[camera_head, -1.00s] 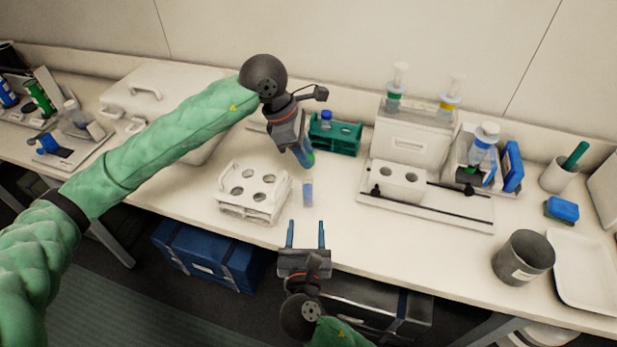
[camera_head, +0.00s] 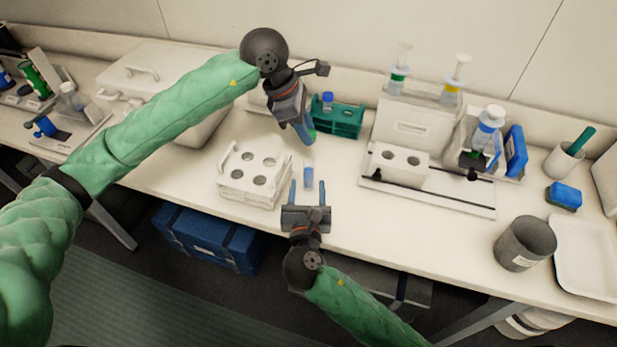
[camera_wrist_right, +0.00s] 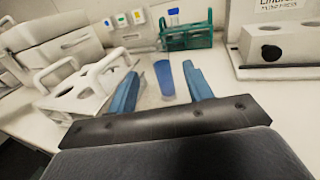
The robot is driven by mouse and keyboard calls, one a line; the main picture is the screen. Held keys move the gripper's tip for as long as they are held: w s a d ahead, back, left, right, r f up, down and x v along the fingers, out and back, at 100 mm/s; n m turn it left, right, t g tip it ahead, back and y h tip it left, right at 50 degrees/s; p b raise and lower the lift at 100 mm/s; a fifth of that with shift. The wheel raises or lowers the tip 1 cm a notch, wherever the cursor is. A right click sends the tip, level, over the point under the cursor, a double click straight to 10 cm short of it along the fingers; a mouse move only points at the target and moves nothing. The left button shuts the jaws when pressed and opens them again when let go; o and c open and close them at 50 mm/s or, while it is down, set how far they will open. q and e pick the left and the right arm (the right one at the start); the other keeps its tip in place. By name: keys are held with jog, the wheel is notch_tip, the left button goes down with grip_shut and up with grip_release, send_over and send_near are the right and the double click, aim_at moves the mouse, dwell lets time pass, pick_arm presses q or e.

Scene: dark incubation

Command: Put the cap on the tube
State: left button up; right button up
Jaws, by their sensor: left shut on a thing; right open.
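My right gripper (camera_head: 308,183) is open, fingers pointing away from me. In the head view its fingertips lie on either side of the tube's lower part; the wrist view shows no finger contact.
The white rack (camera_head: 228,182) stands just left of the right gripper. A green rack (camera_head: 348,131) with a blue-capped tube (camera_head: 327,101) is behind. A white block on a plate (camera_head: 450,199) is at right. A grey cup (camera_head: 524,243) stands near the front edge.

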aim_at(308, 173)
jog(key=shift+w+d, duration=0.15)
jog(key=shift+w, duration=3.35)
grip_shut()
